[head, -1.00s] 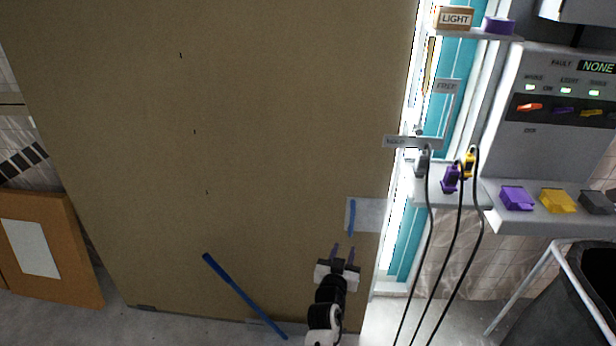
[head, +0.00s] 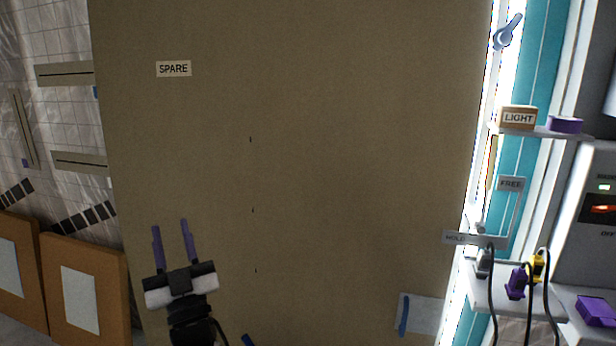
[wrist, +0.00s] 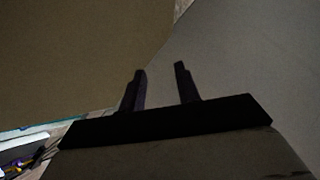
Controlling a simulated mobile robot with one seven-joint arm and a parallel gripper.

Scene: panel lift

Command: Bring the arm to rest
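My gripper (head: 173,242) is raised in front of the lower left part of the large brown panel (head: 320,160) in the head view. Its two purple fingers point up and stand apart with nothing between them. In the wrist view the fingers (wrist: 160,85) also show apart and empty, dark against the brown panel (wrist: 80,50) and a grey surface. I cannot tell how far the gripper is from the panel.
Orange-brown boards (head: 95,290) lean at the lower left. At the right, a shelf holds a LIGHT block (head: 518,118) and a purple piece (head: 566,125). Below are a HOLD/FREE lever (head: 475,238) and plugs with hanging cables (head: 516,283). A blue strip on a pale patch (head: 418,315) is low on the panel.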

